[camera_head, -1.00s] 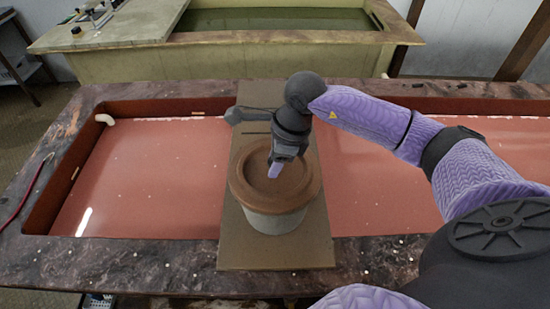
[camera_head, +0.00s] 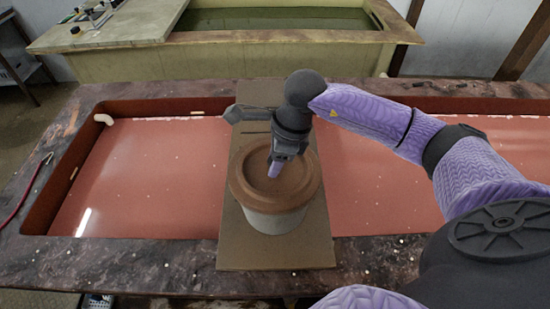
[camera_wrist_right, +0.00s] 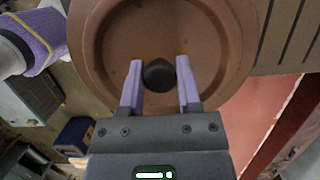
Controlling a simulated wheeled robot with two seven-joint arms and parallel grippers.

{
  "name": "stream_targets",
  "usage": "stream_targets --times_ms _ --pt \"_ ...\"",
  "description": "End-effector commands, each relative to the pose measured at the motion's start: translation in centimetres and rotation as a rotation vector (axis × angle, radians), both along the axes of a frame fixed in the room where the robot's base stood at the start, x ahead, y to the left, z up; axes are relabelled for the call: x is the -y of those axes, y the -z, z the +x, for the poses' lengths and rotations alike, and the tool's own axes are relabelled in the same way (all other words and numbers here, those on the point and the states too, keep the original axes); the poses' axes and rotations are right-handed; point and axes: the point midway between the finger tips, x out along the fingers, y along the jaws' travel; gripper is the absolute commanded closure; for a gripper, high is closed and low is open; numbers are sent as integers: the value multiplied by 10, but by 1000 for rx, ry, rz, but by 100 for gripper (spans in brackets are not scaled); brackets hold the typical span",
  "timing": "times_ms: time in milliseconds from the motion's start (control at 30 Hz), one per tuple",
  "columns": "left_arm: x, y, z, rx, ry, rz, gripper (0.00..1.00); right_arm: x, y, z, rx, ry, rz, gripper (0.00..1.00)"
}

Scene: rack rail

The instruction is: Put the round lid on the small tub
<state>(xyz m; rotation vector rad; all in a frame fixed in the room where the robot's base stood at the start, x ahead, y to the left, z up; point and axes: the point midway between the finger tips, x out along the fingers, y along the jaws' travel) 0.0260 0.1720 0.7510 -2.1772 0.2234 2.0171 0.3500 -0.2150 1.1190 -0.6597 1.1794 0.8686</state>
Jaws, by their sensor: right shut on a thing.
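The round brown lid (camera_head: 245,186) sits over the top of the small grey tub (camera_head: 275,222) in the head view; it looks about level and centred. Whether it is fully seated cannot be told. The tub stands on a brown board. My right gripper (camera_head: 273,172) is over the lid's middle, pointing down. The lid (camera_wrist_right: 100,60) fills much of that view. My left gripper is not in view.
The board (camera_head: 240,255) lies across a trough with a reddish surface (camera_head: 140,180) and a dark stone-like rim (camera_head: 130,265). A white pipe end (camera_head: 103,119) sticks out at the trough's left. A second, greenish basin (camera_head: 280,60) stands behind.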

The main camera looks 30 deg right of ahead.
Motion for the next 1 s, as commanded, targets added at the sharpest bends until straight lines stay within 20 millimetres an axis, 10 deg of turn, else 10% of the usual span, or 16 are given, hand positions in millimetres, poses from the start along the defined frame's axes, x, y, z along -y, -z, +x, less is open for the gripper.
stream_targets --times_ms 967,1000 --pt "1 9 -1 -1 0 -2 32 0 7 0 1 0 0 100" --pt "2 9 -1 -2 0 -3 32 0 7 0 1 0 0 55"
